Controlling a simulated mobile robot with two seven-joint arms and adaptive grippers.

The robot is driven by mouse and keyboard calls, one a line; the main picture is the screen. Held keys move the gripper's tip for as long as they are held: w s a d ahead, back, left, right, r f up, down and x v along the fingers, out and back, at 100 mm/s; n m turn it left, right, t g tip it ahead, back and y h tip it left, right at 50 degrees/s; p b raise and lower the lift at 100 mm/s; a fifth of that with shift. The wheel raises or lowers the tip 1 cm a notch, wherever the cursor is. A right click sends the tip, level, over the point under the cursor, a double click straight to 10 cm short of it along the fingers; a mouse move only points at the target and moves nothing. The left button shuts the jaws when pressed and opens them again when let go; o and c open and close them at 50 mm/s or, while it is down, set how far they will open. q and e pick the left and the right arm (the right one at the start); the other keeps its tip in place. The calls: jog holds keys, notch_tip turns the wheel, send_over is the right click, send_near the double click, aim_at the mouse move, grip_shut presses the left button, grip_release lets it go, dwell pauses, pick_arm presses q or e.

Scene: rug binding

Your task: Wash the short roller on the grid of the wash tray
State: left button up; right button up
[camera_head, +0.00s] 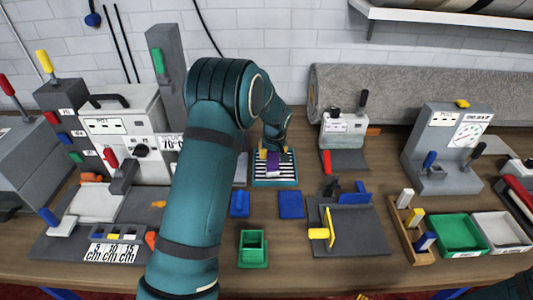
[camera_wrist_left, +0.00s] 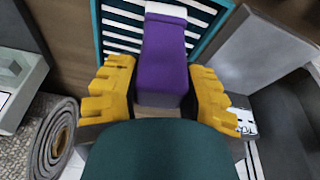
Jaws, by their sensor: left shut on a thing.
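The wash tray (camera_head: 276,182) is a teal-rimmed tray with a grid of white bars over dark gaps, near the middle of the table. Its grid also fills the top of the left wrist view (camera_wrist_left: 120,32). My left gripper (camera_head: 273,155) is over the back part of the tray, partly hidden by my own arm. Its yellow fingers also show in the left wrist view (camera_wrist_left: 162,95), shut on a purple piece with a white end (camera_wrist_left: 165,60), which I take as the short roller. The white end is over the grid; I cannot tell whether it touches. My right gripper is out of view.
Two blue pads (camera_head: 291,205) and a green open box (camera_head: 253,249) lie in front of the tray. A grey fixture with a yellow handle (camera_head: 320,234) stands to the right, and a wooden rack (camera_head: 420,255) and green bin (camera_head: 458,234) farther right. A rolled grey rug (camera_head: 420,92) lies behind.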

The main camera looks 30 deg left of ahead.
pick_arm(q)
jog(key=shift+w+d+b, duration=0.25)
jog(key=shift+d+b, duration=0.2)
jog(key=shift+b, duration=0.3)
jog(key=shift+f+b, duration=0.1)
jog(key=shift+b, duration=0.35)
jog(key=shift+f, duration=0.1)
jog(key=shift+s+a, duration=1.1)
jog(key=shift+a, duration=0.6)
jog(key=shift+w+d+r, duration=0.1)
jog(key=shift+w+d, duration=0.5)
jog(key=shift+d, duration=0.3)
jog(key=shift+w+d+r, duration=0.1)
jog(key=shift+w+d, duration=0.45)
jog(key=shift+d, duration=0.35)
dwell(3.3)
